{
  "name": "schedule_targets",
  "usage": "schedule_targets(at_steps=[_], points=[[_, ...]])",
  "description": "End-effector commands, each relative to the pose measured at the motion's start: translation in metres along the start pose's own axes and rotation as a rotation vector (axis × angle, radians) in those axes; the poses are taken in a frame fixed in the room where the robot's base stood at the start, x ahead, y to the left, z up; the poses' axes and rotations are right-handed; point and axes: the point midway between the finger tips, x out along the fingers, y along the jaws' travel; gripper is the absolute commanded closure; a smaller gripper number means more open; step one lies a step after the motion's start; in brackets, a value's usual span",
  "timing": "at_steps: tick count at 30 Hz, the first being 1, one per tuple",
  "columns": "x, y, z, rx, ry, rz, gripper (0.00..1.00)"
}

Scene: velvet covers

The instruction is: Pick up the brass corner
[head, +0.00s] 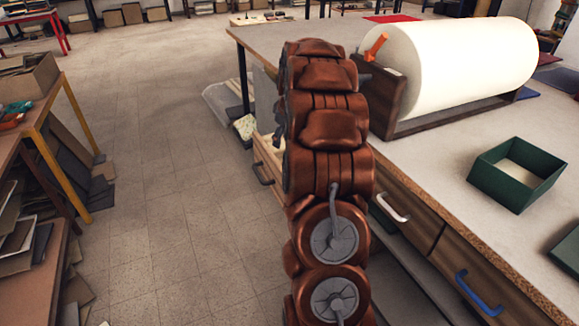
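I cannot make out a brass corner in the head view. My reddish-brown arm stretches up the middle of the picture and covers part of the workbench (455,160) edge and the floor beyond. My gripper does not show; the far end of the arm hides whatever is behind it. An open dark green box (516,174) stands on the workbench at the right, with a pale inside floor. No brass corner is visible in it.
A large white roll (465,62) lies in a dark wooden holder (383,98) with an orange handle (376,46). Drawers with a white handle (392,207) and a blue handle (478,293) line the bench front. Cluttered shelving stands left; the tiled floor (170,150) between is clear.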

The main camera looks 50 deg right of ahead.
Motion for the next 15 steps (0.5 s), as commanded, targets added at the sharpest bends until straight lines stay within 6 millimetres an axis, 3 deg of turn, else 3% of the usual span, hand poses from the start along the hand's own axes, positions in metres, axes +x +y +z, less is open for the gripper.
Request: schedule_targets(at_steps=[12, 15], points=[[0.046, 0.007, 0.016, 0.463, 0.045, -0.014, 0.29], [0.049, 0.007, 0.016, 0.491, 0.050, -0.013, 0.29]])
